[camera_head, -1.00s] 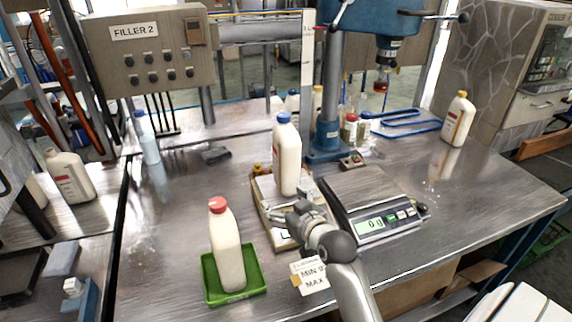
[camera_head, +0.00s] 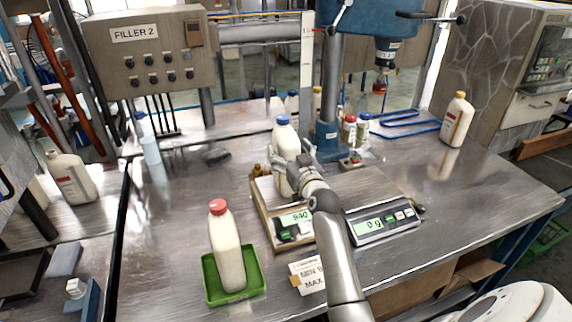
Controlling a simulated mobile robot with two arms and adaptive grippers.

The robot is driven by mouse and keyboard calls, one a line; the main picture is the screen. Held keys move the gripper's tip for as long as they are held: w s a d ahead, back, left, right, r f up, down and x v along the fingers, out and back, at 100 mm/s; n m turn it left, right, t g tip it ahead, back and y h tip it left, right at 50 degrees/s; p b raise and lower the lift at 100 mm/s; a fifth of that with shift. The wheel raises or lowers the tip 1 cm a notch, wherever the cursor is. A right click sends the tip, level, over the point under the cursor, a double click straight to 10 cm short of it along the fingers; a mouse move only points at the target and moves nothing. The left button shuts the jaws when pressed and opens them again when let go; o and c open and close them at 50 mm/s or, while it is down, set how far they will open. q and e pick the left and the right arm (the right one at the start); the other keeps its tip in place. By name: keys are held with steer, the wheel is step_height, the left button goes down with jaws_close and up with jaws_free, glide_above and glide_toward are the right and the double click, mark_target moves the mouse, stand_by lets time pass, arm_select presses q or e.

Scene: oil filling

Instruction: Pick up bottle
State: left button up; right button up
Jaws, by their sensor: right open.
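A white bottle with a blue cap (camera_head: 283,133) stands upright on the left scale (camera_head: 268,218), whose display shows about 940. My right gripper (camera_head: 292,168) is open at the bottle's right front side, at mid height. Its fingers are small and partly hidden, so I cannot tell whether they touch the bottle. A second white bottle with a red cap (camera_head: 226,250) stands upright in a green tray (camera_head: 258,287) at the front left. My left gripper is not in view.
The right scale (camera_head: 378,222) reads 0 g beside my right arm. A blue press (camera_head: 330,135) stands behind the bottle. A yellow-capped bottle (camera_head: 457,120) stands at the far right. A label card (camera_head: 308,272) lies in front. The table's right side is mostly clear.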

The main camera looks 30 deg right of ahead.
steer(key=shift+x, duration=1.85)
steer(key=shift+d, duration=0.1)
steer(key=shift+s, duration=0.1)
